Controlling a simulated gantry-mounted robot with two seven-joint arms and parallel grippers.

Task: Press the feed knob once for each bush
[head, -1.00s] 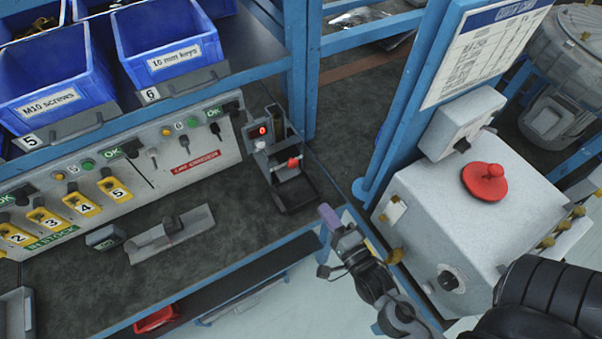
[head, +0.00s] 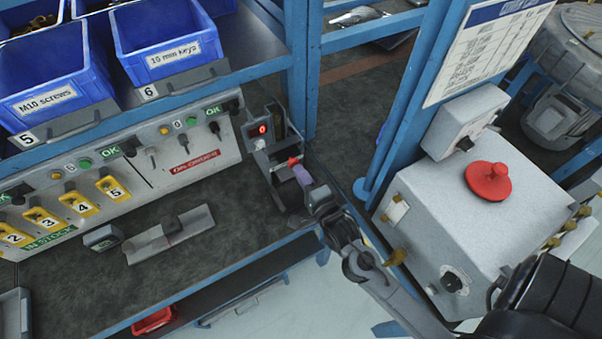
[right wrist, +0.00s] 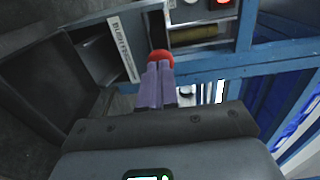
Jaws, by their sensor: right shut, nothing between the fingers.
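The feed knob (head: 293,162) is small and red. It sits on the front of a grey dispenser (head: 257,145) at the back right corner of the bench, which carries a lit red digit display (head: 262,129). My right gripper (head: 301,172) is shut and empty, its purple fingertips right beside the knob. In the right wrist view the red knob (right wrist: 159,57) shows just beyond the closed fingertips (right wrist: 158,68); I cannot tell whether they touch. The dispenser's dark tray is partly hidden behind my gripper. No loose bush is clearly visible. My left gripper is out of view.
A blue rack post (head: 298,70) stands just behind the dispenser. A grey box with a red mushroom button (head: 489,183) is at the right. Blue bins (head: 165,45) sit on the shelf above a panel with yellow numbered holders (head: 75,203). The front bench top is mostly clear.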

